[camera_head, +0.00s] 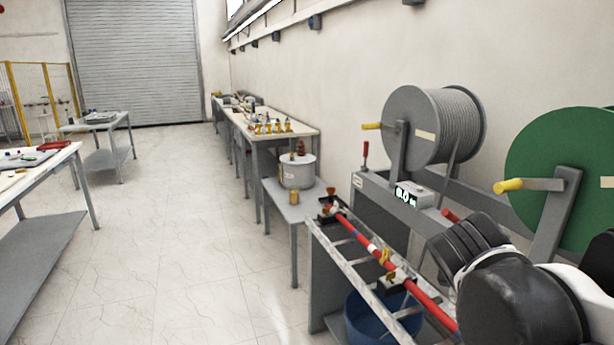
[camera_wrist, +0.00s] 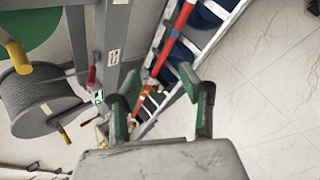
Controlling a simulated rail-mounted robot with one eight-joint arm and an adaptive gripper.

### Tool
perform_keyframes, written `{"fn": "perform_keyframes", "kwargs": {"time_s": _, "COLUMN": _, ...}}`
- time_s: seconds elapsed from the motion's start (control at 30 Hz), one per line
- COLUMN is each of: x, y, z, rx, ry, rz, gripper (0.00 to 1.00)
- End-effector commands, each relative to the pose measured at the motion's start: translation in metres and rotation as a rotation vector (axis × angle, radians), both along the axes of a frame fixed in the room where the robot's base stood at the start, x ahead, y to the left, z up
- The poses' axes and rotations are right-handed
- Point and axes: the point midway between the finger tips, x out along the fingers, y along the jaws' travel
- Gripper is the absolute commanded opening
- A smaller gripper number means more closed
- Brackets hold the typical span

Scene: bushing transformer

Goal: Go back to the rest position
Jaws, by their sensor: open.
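My gripper (camera_wrist: 160,108) shows in the wrist view with its two green-padded fingers spread apart and nothing between them. It is above the ladder-like metal rack (camera_wrist: 225,30), which carries a red rod (camera_wrist: 176,32). In the head view my dark arm covers the lower right corner, and the fingers cannot be made out there. The red rod (camera_head: 375,248) lies lengthwise along the rack (camera_head: 338,249) in that view, with small clamps along it.
A grey cable reel (camera_head: 415,125) and a green reel (camera_head: 565,178) stand by the right wall. A blue bin (camera_head: 375,320) is under the rack. A low table holds a grey pot (camera_head: 297,172). Workbenches line the wall and left side. The tiled floor (camera_head: 185,230) between is clear.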

Motion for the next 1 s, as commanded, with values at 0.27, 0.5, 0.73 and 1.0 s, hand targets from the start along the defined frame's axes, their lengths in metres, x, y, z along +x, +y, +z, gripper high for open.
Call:
{"fn": "perform_keyframes", "kwargs": {"time_s": 0.27, "x": -0.060, "y": 0.057, "z": -0.030, "rx": 0.614, "ry": -0.229, "rz": -0.404, "gripper": 0.40}}
{"fn": "perform_keyframes", "kwargs": {"time_s": 0.5, "x": -0.084, "y": 0.090, "z": -0.040, "rx": 0.942, "ry": -0.302, "rz": -0.658, "gripper": 0.40}}
{"fn": "perform_keyframes", "kwargs": {"time_s": 0.73, "x": -0.087, "y": 0.095, "z": -0.041, "rx": 1.001, "ry": -0.311, "rz": -0.707, "gripper": 0.40}}
{"fn": "perform_keyframes", "kwargs": {"time_s": 1.0, "x": -0.087, "y": 0.095, "z": -0.041, "rx": 0.998, "ry": -0.311, "rz": -0.705, "gripper": 0.40}}
